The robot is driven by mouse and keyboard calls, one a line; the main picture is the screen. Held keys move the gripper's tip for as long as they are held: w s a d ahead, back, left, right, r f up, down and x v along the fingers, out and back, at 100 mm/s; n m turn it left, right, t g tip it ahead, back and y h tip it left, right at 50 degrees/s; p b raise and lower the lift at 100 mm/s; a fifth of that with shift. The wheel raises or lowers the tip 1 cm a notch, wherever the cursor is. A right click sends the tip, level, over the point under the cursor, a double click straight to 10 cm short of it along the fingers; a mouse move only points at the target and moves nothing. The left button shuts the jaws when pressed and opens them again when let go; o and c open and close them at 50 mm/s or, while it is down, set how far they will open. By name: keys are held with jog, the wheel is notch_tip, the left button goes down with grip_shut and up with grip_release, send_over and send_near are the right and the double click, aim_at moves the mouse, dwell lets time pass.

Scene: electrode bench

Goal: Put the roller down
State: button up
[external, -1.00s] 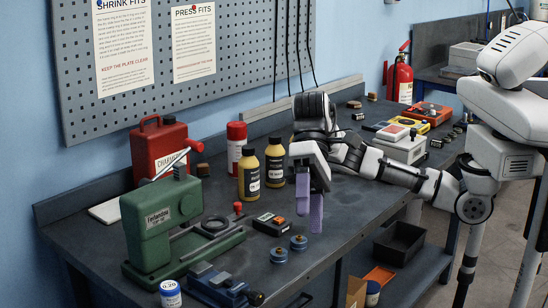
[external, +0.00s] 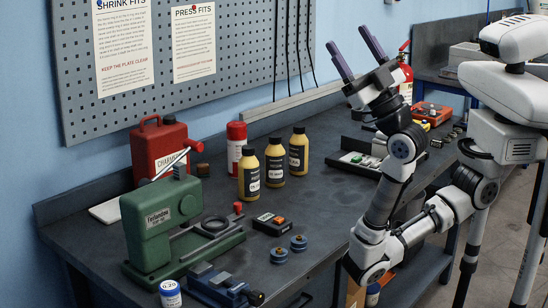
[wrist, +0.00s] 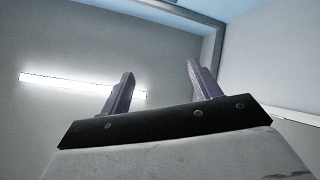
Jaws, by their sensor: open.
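My gripper (external: 348,38) is raised well above the bench, with its two purple fingers pointing up and to the left. The fingers are apart with nothing between them. In the wrist view the open gripper (wrist: 160,70) faces the ceiling and a strip light. Two small blue round pieces that look like rollers, one (external: 299,243) behind the other (external: 279,255), stand on the bench near its front edge. They are well below and left of my gripper, untouched. I cannot tell which piece the task calls the roller.
A green press (external: 165,225), a blue vise (external: 220,285) and a black box with an orange switch (external: 271,224) surround the rollers. Yellow bottles (external: 274,165), a red canister (external: 236,145) and a red can (external: 160,150) stand behind. A dark tray (external: 345,170) is partly behind my arm.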

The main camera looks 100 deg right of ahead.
aim_at(282, 250)
jog(key=w+d+f+m+g+y, duration=0.1)
jog(key=d+f+m+g+y, duration=0.15)
jog(key=f, duration=0.35)
jog(key=w+d+f+m+g+y+p, duration=0.1)
jog(key=w+f+g+y, duration=0.15)
jog(key=f, duration=0.35)
jog(key=d+f+m+g+y, duration=0.1)
jog(key=d+f+g, duration=0.15)
jog(key=f, duration=0.45)
notch_tip(282, 250, down, 26)
jog(key=s+m+g+y, duration=0.2)
jog(key=g+y, duration=0.2)
jog(key=g, duration=0.1)
jog(key=shift+t, duration=0.25)
jog(key=x, duration=0.2)
jog(key=p+x, duration=0.1)
jog(key=x, duration=0.5)
jog(key=shift+w+a+p, duration=0.1)
jog(key=shift+a+p, duration=0.25)
jog(key=shift+p, duration=0.05)
jog(key=shift+p+x, duration=0.95)
jog(key=shift+x, duration=1.75)
jog(key=shift+w+a+r, duration=0.15)
jog(key=shift+a+r, duration=0.05)
jog(key=shift+r, duration=0.05)
jog(key=c, duration=1.2)
